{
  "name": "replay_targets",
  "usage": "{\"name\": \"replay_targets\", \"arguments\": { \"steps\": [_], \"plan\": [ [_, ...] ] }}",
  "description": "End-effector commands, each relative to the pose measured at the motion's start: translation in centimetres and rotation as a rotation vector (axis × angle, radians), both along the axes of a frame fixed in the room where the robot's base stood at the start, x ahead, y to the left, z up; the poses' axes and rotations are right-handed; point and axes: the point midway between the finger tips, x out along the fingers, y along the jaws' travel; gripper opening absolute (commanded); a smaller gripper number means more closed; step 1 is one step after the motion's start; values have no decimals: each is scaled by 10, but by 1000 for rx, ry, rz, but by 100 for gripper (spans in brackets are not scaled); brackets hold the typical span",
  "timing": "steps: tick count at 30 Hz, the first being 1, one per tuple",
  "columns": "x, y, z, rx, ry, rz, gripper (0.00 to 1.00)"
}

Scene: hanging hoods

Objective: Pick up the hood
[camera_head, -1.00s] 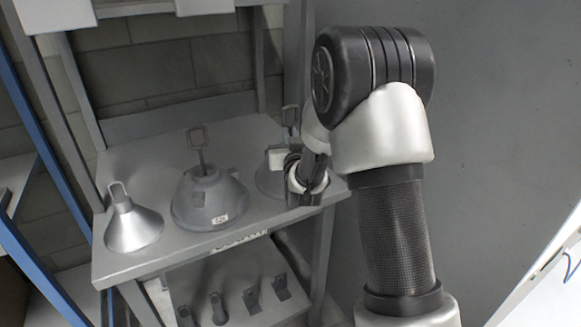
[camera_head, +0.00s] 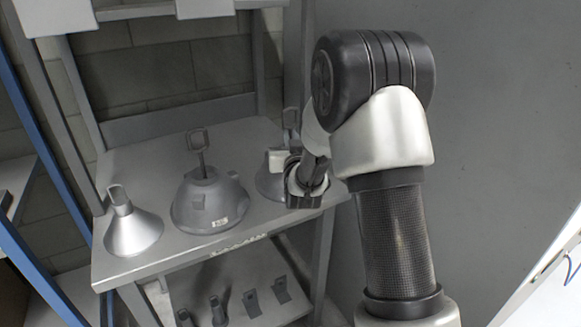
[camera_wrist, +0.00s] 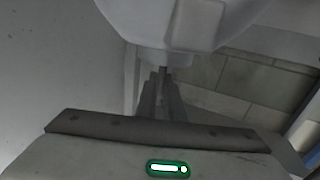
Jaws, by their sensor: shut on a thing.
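Three grey hoods with upright loop handles are on the shelf top in the head view. A small cone-shaped hood (camera_head: 133,232) is at the left and a larger domed hood (camera_head: 207,205) is in the middle. A third hood (camera_head: 268,183) is at the right, partly hidden behind my wrist. My gripper is at this right hood. In the wrist view, my gripper (camera_wrist: 162,72) is shut, its fingers reaching to a pale grey body at the top (camera_wrist: 180,22), which seems to be the right hood. The exact grip point is hidden. I cannot tell whether this hood is clear of the shelf.
The grey shelf top (camera_head: 150,160) bears the hoods, with a post close by my wrist. Several small brackets (camera_head: 250,303) stand on the lower shelf. A blue-edged rack (camera_head: 30,255) is at the left. A plain grey wall (camera_head: 490,130) is at the right.

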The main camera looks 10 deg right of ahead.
Motion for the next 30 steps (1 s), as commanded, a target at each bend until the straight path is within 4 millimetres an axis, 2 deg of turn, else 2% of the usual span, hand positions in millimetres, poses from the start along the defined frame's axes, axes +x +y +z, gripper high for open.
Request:
{"name": "replay_targets", "arguments": {
  "steps": [5,8,15,21,30],
  "plan": [
    [0,0,5,0,-5,0,0],
    [0,0,17,0,-6,0,0],
    [0,0,66,0,-8,0,0],
    [0,0,94,0,-5,0,0],
    [0,0,101,-1,-1,0,0]
  ]
}}
